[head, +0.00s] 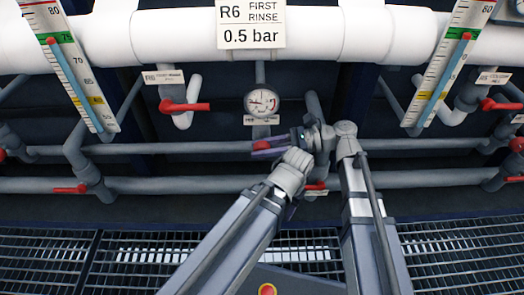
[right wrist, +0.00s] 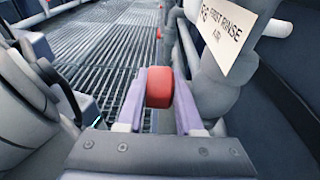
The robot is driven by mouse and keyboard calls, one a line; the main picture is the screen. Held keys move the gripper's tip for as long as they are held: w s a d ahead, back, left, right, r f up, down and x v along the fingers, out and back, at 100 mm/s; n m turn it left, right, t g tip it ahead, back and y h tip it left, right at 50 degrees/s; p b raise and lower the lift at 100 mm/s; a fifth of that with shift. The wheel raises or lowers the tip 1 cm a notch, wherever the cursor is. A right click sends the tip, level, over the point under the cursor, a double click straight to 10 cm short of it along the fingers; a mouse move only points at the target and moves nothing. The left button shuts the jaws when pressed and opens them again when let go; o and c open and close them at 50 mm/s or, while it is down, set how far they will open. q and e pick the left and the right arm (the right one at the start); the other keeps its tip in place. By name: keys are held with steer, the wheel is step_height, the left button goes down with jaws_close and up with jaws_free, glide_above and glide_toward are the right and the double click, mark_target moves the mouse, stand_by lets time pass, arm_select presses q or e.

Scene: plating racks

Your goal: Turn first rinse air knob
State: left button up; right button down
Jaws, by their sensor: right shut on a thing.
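The first rinse air knob (right wrist: 159,88) is a red block in the right wrist view, between the two purple fingers of my right gripper (right wrist: 160,105). A tag beside it reads R6 FIRST RINSE AIR (right wrist: 226,35). In the head view the red knob (head: 262,146) shows under the gauge, partly behind the fingers of my right gripper (head: 268,148). The right gripper is shut on the knob. My left gripper cannot be made out in the head view.
A round gauge (head: 262,102) sits just above the knob, and a sign (head: 251,24) reads R6 FIRST RINSE 0.5 bar. Other red handles (head: 185,107) stand on nearby pipes. Grey pipes (head: 200,146) run across behind the gripper. A metal grating (head: 450,250) lies below.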

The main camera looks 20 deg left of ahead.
steer(key=c, duration=0.8)
jaws_free()
steer(key=shift+c, duration=0.2)
steer(key=p+v, duration=0.1)
steer(key=v, duration=0.6)
steer(key=shift+d+p, duration=0.3)
steer(key=shift+d, duration=0.1)
steer(key=shift+w, duration=0.15)
